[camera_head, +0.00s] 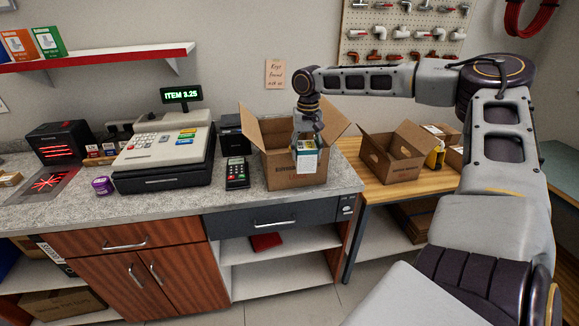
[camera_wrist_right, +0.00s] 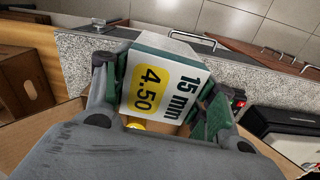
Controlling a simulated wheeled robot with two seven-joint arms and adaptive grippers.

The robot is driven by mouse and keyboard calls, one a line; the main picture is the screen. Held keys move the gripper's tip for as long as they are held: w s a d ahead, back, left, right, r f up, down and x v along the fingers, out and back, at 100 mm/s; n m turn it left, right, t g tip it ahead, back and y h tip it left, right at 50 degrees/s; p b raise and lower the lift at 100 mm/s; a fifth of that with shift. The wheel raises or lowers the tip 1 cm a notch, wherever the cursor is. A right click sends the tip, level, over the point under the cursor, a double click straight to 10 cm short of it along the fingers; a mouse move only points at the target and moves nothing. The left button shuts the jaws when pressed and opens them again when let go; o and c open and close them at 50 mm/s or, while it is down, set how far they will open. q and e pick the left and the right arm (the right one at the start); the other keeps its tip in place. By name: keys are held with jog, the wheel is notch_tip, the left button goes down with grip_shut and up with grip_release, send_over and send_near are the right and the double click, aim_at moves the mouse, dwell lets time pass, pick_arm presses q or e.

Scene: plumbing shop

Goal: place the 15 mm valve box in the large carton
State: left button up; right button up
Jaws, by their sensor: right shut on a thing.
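The large carton (camera_head: 292,176) stands open on the grey counter, flaps spread. My right gripper (camera_head: 306,140) hangs over its opening, pointing down, and is shut on the 15 mm valve box (camera_head: 306,157). The box is small, white and green, with a label facing the head camera. In the right wrist view the valve box (camera_wrist_right: 162,86) sits between the two fingers (camera_wrist_right: 160,92) and reads "15 mm" and "4.50". Cardboard of the large carton shows around it there. The carton's floor is mostly hidden. My left gripper is out of view.
A card terminal (camera_head: 237,172) and a cash register (camera_head: 166,150) stand left of the carton. Pegboard fittings hang on the wall behind.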

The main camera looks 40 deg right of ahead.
jog(key=s+d+f+m, duration=0.1)
jog(key=s+f+m, duration=0.2)
jog(key=s+f, duration=0.6)
jog(key=s+d+f+m, duration=0.1)
jog(key=s+f+m, duration=0.35)
jog(key=f, duration=0.85)
jog(key=s+a+f+m, duration=0.2)
jog(key=s+a+f, duration=0.3)
jog(key=a+f, duration=0.3)
jog(key=shift+s+a, duration=0.35)
jog(key=shift+a, duration=0.05)
jog(key=shift+w+a, duration=0.15)
jog(key=shift+a, duration=0.1)
